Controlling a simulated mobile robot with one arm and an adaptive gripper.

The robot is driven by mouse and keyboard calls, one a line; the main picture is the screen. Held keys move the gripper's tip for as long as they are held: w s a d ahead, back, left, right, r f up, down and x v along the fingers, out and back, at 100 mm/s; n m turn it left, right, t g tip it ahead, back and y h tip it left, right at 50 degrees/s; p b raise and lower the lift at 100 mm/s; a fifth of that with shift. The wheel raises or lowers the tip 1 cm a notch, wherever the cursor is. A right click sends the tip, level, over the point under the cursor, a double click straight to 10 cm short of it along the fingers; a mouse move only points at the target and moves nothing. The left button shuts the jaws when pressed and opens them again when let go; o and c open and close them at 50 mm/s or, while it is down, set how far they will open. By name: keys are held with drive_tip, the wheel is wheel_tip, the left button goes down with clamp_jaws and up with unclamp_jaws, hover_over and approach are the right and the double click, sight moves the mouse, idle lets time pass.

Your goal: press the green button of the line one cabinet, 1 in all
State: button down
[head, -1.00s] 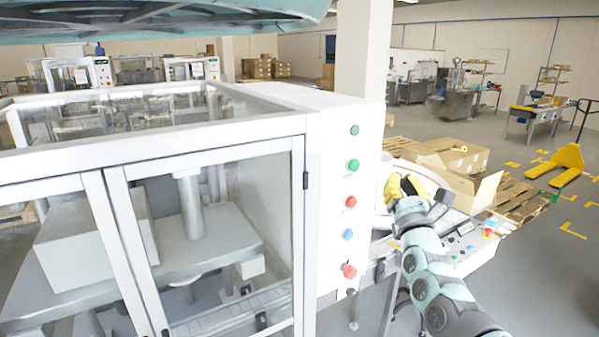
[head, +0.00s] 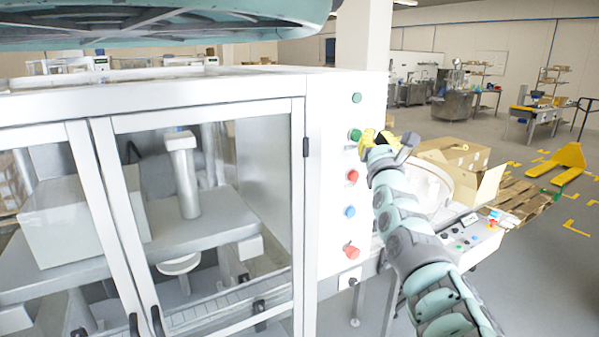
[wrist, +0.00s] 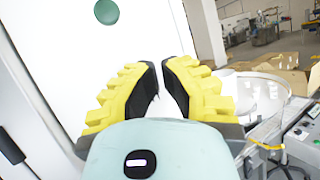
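The line one cabinet's white panel (head: 333,200) carries a vertical column of controls. A green disc (wrist: 106,11) shows above left of the tips; other controls are hidden there.
Below the green button are a red button (head: 352,176), a blue button (head: 350,212) and a red knob (head: 351,251). Glazed doors (head: 210,210) fill the cabinet's front. Right of my arm are a grey control box (head: 470,238), an open carton (head: 455,155) and a yellow pallet jack (head: 558,165).

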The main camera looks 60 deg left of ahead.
idle(0.9)
drive_tip(key=shift+a+f+b, duration=0.1)
drive_tip(key=shift+a+b, duration=0.15)
drive_tip(key=shift+b, duration=0.45)
drive_tip(key=shift+a+b, duration=0.2)
drive_tip(key=shift+b, duration=0.1)
idle(0.4)
drive_tip(key=shift+a+b, duration=0.5)
drive_tip(key=shift+b, duration=0.65)
idle(1.3)
drive_tip(key=shift+d+r+p, duration=0.25)
drive_tip(key=shift+d+p, duration=0.05)
drive_tip(key=shift+p, duration=0.65)
drive_tip(key=shift+d+f+p, duration=0.1)
drive_tip(key=shift+d+p, duration=0.55)
drive_tip(key=shift+p, duration=0.3)
